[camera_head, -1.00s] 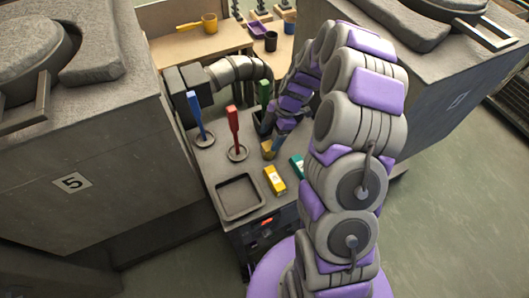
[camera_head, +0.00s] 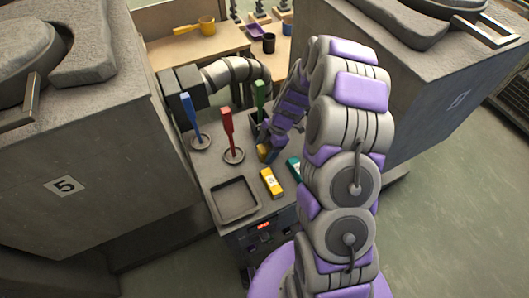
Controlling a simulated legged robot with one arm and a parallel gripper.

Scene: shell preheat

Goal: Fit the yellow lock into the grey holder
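A yellow block with a white label (camera_head: 271,183) lies on the dark table, right of a shallow square grey tray (camera_head: 236,218). I cannot tell whether this block is the lock. My gripper (camera_head: 270,152) points down behind the yellow block, low over the table. A small yellow-gold piece (camera_head: 263,152) shows at its tip; whether it is gripped, touched or part of the fingers is unclear. A dark box-like holder (camera_head: 256,121) stands beyond, with a green handle (camera_head: 260,98) upright at it. Which item is the grey holder is unclear. The fingers are too small and partly hidden to read.
Upright blue (camera_head: 195,116) and red (camera_head: 228,130) handles stand in round bases at left. A teal block (camera_head: 294,168) is partly hidden by my arm. A grey pipe (camera_head: 230,70) runs behind. Large grey cabinets (camera_head: 80,170) flank the table.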

